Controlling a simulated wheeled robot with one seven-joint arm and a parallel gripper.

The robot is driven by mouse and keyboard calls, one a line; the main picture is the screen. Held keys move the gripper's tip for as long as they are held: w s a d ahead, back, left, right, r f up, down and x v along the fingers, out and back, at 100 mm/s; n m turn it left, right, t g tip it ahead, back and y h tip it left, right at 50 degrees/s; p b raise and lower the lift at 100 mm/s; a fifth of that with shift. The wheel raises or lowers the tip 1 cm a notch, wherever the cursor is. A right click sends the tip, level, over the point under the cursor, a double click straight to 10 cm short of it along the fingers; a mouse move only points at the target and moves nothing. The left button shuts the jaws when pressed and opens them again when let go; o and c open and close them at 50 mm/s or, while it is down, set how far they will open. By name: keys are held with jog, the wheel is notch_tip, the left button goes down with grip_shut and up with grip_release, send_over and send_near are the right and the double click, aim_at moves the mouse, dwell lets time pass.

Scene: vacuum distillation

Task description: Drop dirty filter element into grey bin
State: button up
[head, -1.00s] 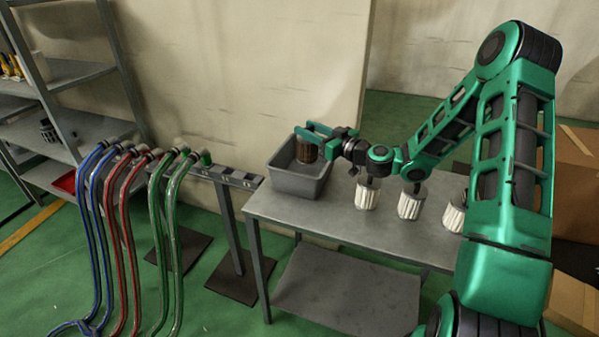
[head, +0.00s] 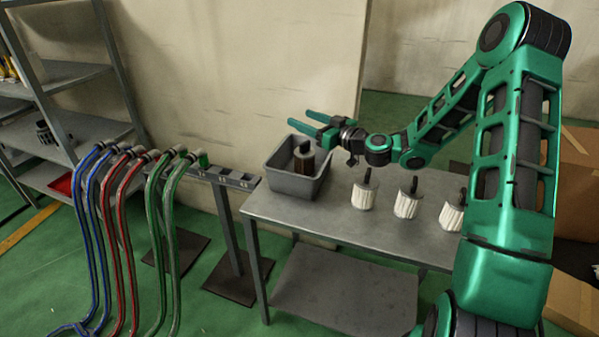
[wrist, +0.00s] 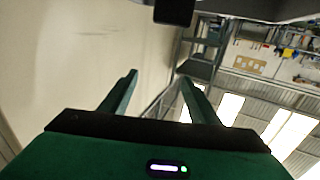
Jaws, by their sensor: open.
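The dirty filter element (head: 304,161), brown with a dark top, stands inside the grey bin (head: 290,187) on the left end of the table. Its lower part is hidden by the bin's front wall. My gripper (head: 300,121) is open and empty, above the bin's back right side and apart from the filter. In the wrist view my gripper's two green fingers (wrist: 160,93) are spread with nothing between them.
Several white pleated filters, among them one by the bin (head: 362,196), stand on the grey table (head: 330,225). A rack of blue, red and green hoses (head: 125,215) stands at the left. Cardboard boxes (head: 578,190) are at the right. The wall is behind the bin.

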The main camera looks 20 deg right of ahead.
jog(key=s+a+r, duration=0.6)
jog(key=a+r, duration=0.1)
jog(key=a, duration=0.3)
jog(key=shift+r, duration=0.3)
jog(key=s+d+f+m+g+h, duration=0.1)
jog(key=s+d+f+g+h, duration=0.35)
jog(key=s+d, duration=0.3)
jog(key=s+d+f+m+g+h, duration=0.1)
jog(key=s+d+f+g+h, duration=0.25)
jog(key=s+d+f, duration=0.35)
jog(key=s+d+r+m+g, duration=0.1)
jog(key=s+d+m+g, duration=0.2)
jog(key=s, duration=1.2)
jog(key=s+d+r+m+g+h, duration=0.1)
jog(key=s+d+m+g, duration=0.3)
jog(key=s, duration=1.1)
jog(key=d+m, duration=0.3)
jog(key=d, duration=0.1)
jog(key=shift+d+r+m, duration=0.15)
jog(key=shift+d+m, duration=0.15)
jog(key=shift+d, duration=0.05)
